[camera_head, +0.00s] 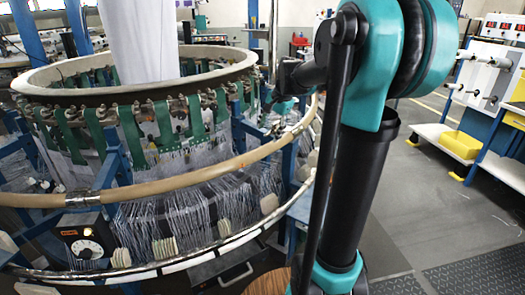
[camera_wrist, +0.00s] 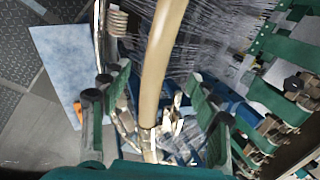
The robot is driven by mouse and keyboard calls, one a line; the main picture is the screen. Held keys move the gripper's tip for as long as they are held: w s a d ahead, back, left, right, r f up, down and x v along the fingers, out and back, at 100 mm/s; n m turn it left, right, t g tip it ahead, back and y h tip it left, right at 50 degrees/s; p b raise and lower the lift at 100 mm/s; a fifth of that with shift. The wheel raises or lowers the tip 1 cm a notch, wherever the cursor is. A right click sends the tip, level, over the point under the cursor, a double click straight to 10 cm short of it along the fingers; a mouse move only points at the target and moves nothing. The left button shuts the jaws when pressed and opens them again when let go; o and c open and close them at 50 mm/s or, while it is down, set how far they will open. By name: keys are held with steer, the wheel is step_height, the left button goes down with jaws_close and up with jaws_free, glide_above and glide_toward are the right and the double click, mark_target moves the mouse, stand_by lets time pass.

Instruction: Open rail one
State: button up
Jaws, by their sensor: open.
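The rail is a beige tube running around the loom (camera_head: 180,172) at mid height, below the wide upper ring. In the wrist view the rail (camera_wrist: 160,58) runs down the middle of the picture to a metal fitting (camera_wrist: 149,138). My gripper (camera_wrist: 157,92) is open, with one finger to the left of the rail and one to the right in that view. I see no clear contact, and cannot tell how far above the rail the fingers are. In the head view my gripper (camera_head: 284,104) is small and partly hidden at the loom's right side.
Green straps (camera_head: 120,125) and blue posts (camera_head: 108,150) line the loom, with many white threads below. A control box with a dial (camera_head: 86,236) is at the front left. A yellow bin (camera_head: 460,144) stands on a right-hand shelf. Grey floor at right is clear.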

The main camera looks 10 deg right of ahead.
mark_target(262, 148)
steer(key=x, duration=1.1)
steer(key=shift+r, duration=0.1)
jaws_close()
